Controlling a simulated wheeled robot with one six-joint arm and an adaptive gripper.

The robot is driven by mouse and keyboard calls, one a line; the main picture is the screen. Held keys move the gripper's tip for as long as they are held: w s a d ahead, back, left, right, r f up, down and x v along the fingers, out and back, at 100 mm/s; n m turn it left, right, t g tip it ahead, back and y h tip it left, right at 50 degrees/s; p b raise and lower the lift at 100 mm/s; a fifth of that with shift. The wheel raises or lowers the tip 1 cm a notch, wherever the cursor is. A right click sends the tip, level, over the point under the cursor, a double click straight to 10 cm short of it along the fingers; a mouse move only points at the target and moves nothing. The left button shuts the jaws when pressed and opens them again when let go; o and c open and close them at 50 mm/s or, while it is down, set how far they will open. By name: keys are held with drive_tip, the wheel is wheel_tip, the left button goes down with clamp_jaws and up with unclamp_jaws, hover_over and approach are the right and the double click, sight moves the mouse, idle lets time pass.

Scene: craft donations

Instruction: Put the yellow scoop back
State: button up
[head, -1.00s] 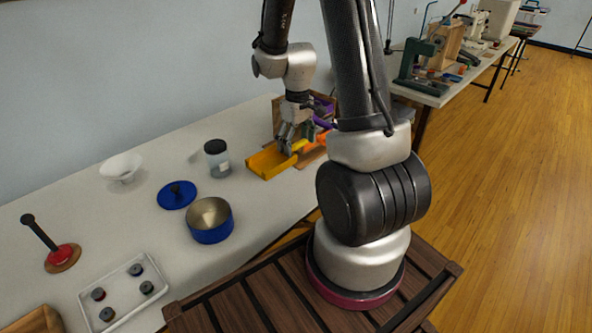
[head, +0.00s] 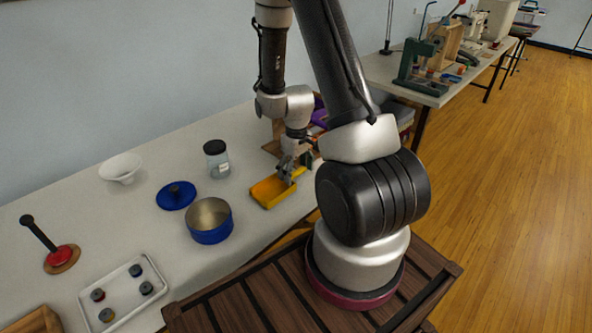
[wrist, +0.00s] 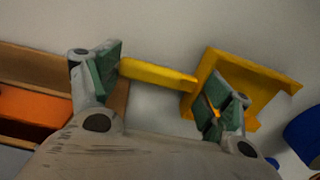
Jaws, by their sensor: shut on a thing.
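The yellow scoop (head: 268,193) is a shallow open pan with a handle, low over the white table or on it; I cannot tell if it touches. My gripper (head: 287,172) is at the scoop's far right end and shut on it. In the wrist view, my gripper's (wrist: 165,90) two green-padded fingers stand well apart. The scoop's handle (wrist: 158,75) spans between them, and the pan (wrist: 258,85) shows beyond the right finger, partly hidden by it. The exact contact at the pads is hard to see.
A wooden holder with compartments (wrist: 118,105) and an orange piece (wrist: 30,105) is behind my gripper. A glass jar (head: 217,160), blue lid (head: 176,195), blue tin (head: 211,236) and white funnel (head: 121,168) stand to the left. Table between scoop and tin is clear.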

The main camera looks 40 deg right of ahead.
drive_tip(key=o, duration=1.1)
drive_tip(key=s+a+r+t, duration=0.1)
drive_tip(key=s+r, duration=0.1)
drive_tip(key=r, duration=0.7)
drive_tip(key=s+a+r+m, duration=0.1)
drive_tip(key=s+a+r, duration=0.15)
drive_tip(key=r, duration=0.75)
drive_tip(key=s+a+r+t, duration=0.1)
drive_tip(key=s+r, duration=0.2)
drive_tip(key=r, duration=0.6)
drive_tip(key=s+r, duration=0.2)
drive_tip(key=s, duration=0.1)
drive_tip(key=s+a+r+t, duration=0.1)
drive_tip(key=s+r, duration=0.1)
drive_tip(key=s, duration=0.2)
drive_tip(key=s+a+r+m+t, duration=0.1)
drive_tip(key=s+r, duration=0.1)
drive_tip(key=s, duration=0.1)
drive_tip(key=shift+s+r, duration=0.35)
drive_tip(key=shift+r, duration=0.05)
